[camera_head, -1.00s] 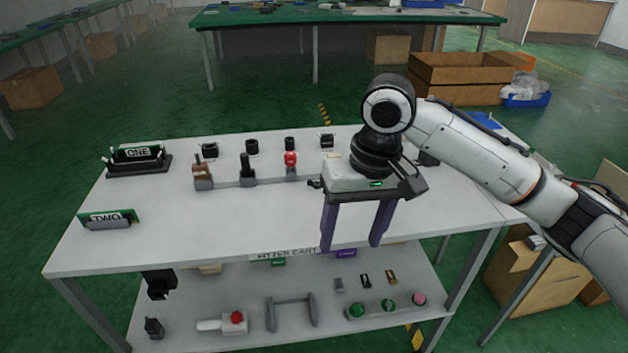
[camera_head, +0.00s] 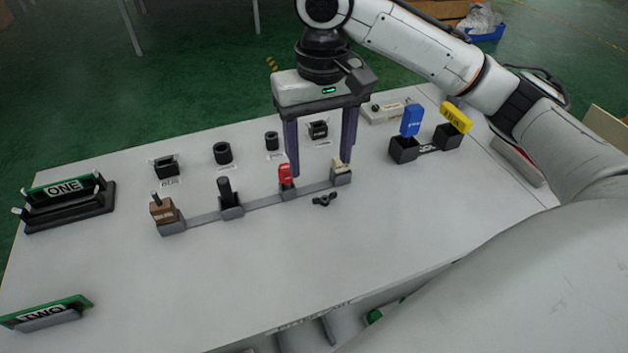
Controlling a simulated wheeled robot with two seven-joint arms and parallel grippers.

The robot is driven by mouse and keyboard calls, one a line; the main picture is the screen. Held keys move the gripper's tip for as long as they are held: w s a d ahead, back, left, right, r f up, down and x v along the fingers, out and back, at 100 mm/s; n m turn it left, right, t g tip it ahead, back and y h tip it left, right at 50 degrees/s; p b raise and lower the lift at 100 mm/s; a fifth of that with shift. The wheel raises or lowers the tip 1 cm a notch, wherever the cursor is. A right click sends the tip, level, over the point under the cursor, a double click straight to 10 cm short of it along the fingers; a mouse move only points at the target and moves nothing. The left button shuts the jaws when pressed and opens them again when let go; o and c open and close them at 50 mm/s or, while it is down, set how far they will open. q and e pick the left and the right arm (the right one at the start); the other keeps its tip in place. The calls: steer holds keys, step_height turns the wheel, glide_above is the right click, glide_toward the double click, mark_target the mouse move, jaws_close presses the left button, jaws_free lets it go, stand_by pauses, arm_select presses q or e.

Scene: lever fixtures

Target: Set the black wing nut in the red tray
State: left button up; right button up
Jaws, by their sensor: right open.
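The black wing nut (camera_head: 325,200) lies on the white table just in front of the lever strip, near its right end. My right gripper (camera_head: 320,167) comes in from the upper right. Its two purple fingers point down and are spread wide, with nothing between them. In the picture the fingertips are above the wing nut, beside the red lever and the pale lever; their height over the table is hard to tell. I cannot make out a red tray; my right arm covers the lower right of the view. My left gripper is not in view.
The lever strip (camera_head: 260,205) carries brown, black, red (camera_head: 285,174) and pale levers. Several black sockets stand behind it. Blue (camera_head: 411,120) and yellow (camera_head: 455,118) tagged pieces stand at the right. Holders marked ONE (camera_head: 62,189) and TWO (camera_head: 45,314) are at the left. The front middle is clear.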

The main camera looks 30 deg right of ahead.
mark_target(325, 199)
steer(key=f, duration=0.3)
steer(key=f+b, duration=0.1)
steer(key=f, duration=0.5)
steer(key=shift+s+d+b, duration=0.3)
steer(key=shift+s+d, duration=0.05)
steer(key=shift+d, duration=0.05)
steer(key=shift+r, duration=0.1)
steer(key=c, duration=1.2)
